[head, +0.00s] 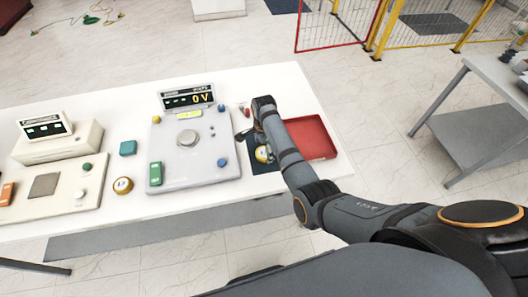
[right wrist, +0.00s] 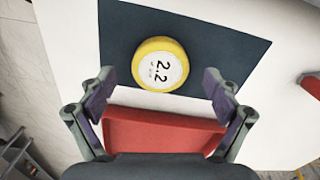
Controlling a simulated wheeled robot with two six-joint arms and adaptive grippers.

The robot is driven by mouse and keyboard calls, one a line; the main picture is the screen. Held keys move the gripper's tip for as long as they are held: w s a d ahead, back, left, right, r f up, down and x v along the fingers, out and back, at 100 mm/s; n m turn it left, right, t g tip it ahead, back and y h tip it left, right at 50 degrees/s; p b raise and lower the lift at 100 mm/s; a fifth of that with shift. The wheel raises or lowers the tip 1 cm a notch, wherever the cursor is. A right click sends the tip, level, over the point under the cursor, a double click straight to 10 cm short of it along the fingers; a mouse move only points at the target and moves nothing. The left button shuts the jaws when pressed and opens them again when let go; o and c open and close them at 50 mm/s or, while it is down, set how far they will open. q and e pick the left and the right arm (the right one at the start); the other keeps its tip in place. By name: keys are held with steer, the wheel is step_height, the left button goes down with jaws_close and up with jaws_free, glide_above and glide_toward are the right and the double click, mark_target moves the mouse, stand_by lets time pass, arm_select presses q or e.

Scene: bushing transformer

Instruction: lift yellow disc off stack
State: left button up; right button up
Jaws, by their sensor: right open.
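The yellow disc (right wrist: 160,64) has a white top marked "2.2" and lies on a dark blue mat (right wrist: 225,50). In the head view the disc (head: 263,154) is partly hidden by my right arm. Only its top and a little of its side show, so I cannot tell what is stacked under it. My right gripper (right wrist: 158,84) is open and empty, its fingers spread wide to the left and right of the disc with clear gaps. It also shows in the head view (head: 247,133), mostly hidden by the wrist. My left gripper is out of view.
A red tray (head: 322,143) sits right of the mat. A grey instrument panel (head: 205,160) with a "0 V" display (head: 187,97) stands left of it.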

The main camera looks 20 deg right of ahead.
steer(key=shift+f, duration=0.6)
steer(key=shift+r, duration=0.1)
steer(key=c, duration=1.6)
